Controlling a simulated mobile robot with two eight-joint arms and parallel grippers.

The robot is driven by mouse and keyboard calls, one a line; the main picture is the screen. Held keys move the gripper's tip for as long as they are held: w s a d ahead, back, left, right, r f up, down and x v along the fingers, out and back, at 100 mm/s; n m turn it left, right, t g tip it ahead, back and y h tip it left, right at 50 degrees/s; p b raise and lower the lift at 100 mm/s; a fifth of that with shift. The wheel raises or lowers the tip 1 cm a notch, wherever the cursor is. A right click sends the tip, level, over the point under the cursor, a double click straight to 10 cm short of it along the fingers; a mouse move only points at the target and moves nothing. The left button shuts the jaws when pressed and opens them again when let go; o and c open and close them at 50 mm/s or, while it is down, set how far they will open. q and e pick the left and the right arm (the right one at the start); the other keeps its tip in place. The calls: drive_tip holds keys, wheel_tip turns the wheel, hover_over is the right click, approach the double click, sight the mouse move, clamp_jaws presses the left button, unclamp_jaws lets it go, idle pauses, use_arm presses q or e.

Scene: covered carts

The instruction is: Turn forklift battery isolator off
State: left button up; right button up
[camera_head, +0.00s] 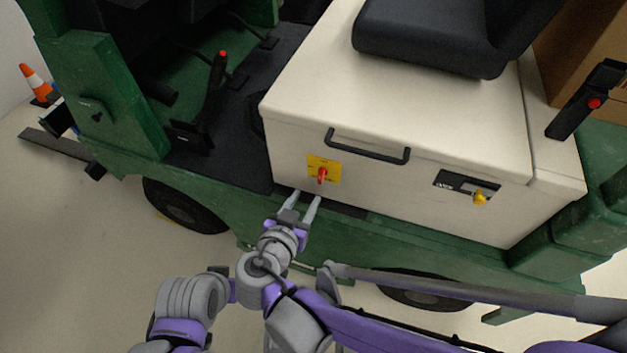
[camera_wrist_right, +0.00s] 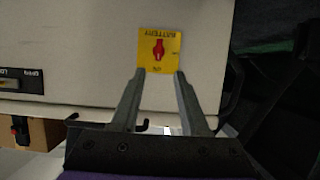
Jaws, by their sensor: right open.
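The battery isolator is a yellow plate (camera_head: 331,163) with a red handle (camera_head: 321,176) on the cream side panel of the forklift. In the right wrist view the plate (camera_wrist_right: 148,38) appears upside down, and the red handle (camera_wrist_right: 158,50) stands roughly upright in the picture. My right gripper (camera_head: 307,197) is open and empty, just below and left of the isolator in the head view. In the right wrist view its two fingers (camera_wrist_right: 160,72) point at the plate's near edge, spread about the plate's width. Contact cannot be told. My left gripper is not in view.
A black grab handle (camera_head: 368,148) sits above and right of the isolator. A panel with a yellow key-like knob (camera_head: 479,198) is further right. The seat (camera_head: 440,35) is above, the green chassis (camera_head: 430,238) below. A black lever with a red top (camera_head: 218,85) stands left.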

sight(319, 178)
drive_tip(key=b+x, duration=0.2)
drive_tip(key=x, duration=0.8)
drive_tip(key=shift+w+d+f, duration=0.1)
drive_tip(key=shift+w+d, duration=0.05)
drive_tip(key=shift+c, duration=0.3)
clamp_jaws()
